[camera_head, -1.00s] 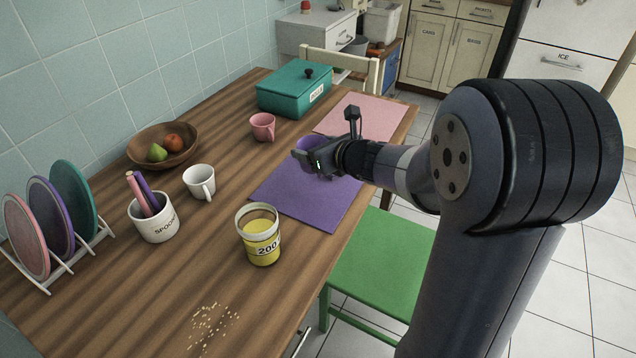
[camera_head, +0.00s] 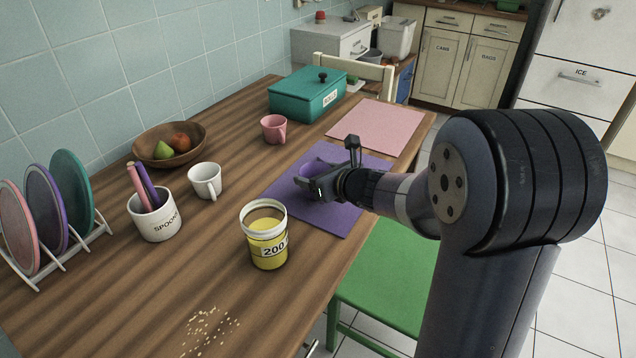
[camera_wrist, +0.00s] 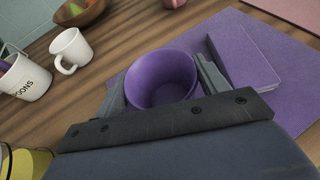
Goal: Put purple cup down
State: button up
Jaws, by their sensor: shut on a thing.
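The purple cup (camera_head: 304,172) is at the left part of the purple mat (camera_head: 337,222), mostly behind my gripper in the head view. In the wrist view the cup (camera_wrist: 160,82) shows its open, empty inside, with one finger on each side. My gripper (camera_wrist: 163,79) is shut on the cup. The purple mat (camera_wrist: 290,105) spreads behind and right of it. The cup looks upright and low over the mat; I cannot tell whether its base touches.
A flat purple piece (camera_wrist: 243,55) lies on the mat right of the cup. A pink cup (camera_head: 274,129), white mug (camera_head: 205,180), spoon pot (camera_head: 154,218) and yellow 200 tub (camera_head: 266,245) stand to the left. A teal box (camera_head: 300,98) and pink mat (camera_head: 378,124) are behind.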

jog(key=shift+f, duration=0.25)
jog(key=shift+f, duration=0.15)
jog(key=o, duration=1.1)
jog(key=shift+c, duration=0.2)
jog(key=shift+r, duration=0.2)
jog(key=p+v, duration=0.2)
jog(key=v, duration=1)
jog(key=shift+p, duration=0.3)
jog(key=shift+f, duration=0.15)
